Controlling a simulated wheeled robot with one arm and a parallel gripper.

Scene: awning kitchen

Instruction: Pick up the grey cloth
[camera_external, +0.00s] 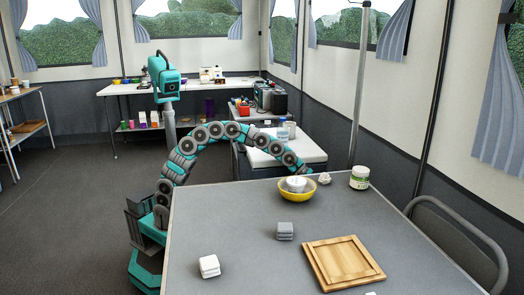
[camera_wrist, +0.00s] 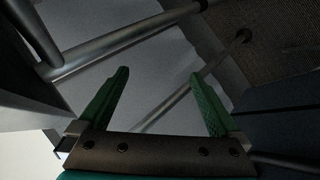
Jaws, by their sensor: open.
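The grey cloth (camera_external: 285,231) is a small folded stack lying on the grey table, left of the wooden tray. My gripper (camera_wrist: 159,73) shows in the wrist view with its two green fingers apart and nothing between them. In the external view my arm arches over the table's far edge and its end is near the yellow bowl, beyond the grey cloth and well apart from it. The fingers are hard to make out there. The cloth is not recognisable in the wrist view, which shows dark metal tubes and pale panels.
The yellow bowl (camera_external: 296,194) holds something white. A white folded cloth (camera_external: 209,266) lies front left. The wooden tray (camera_external: 313,262) is right of the grey cloth. A chair (camera_external: 466,232) stands at right.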

